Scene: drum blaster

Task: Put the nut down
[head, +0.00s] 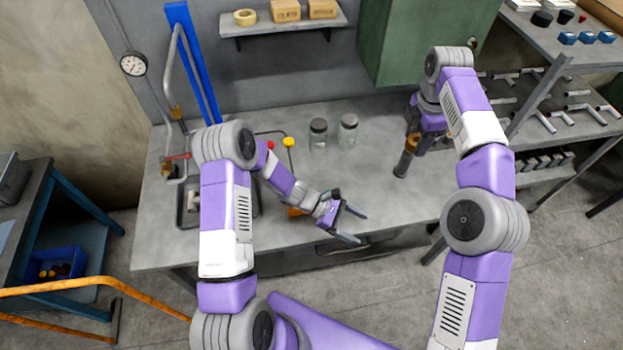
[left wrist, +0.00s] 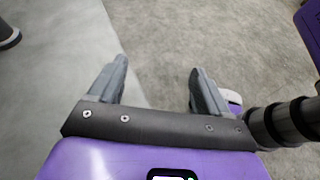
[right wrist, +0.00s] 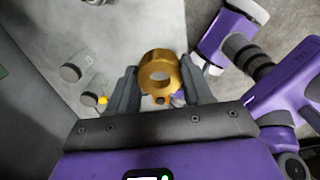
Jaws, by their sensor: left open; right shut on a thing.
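The nut is a thick brass-coloured ring (right wrist: 160,70) between the fingers of my right gripper (right wrist: 158,90), which is shut on it. In the head view the nut (head: 411,142) is at the right part of the workbench, just above a dark upright cylinder (head: 402,166). I cannot tell whether nut and cylinder touch. The right gripper (head: 416,145) is partly hidden by its own arm there. My left gripper (head: 353,224) is open and empty over the bench's front edge. Its spread fingers also show in the left wrist view (left wrist: 157,88), with nothing between them.
The grey workbench (head: 360,185) has clear room in its middle. Two lidded jars, one (head: 318,133) left of the other (head: 348,130), stand at the back. A green cabinet (head: 420,40) hangs behind my right arm. A sink (head: 188,205) and a rack (head: 560,90) flank the bench.

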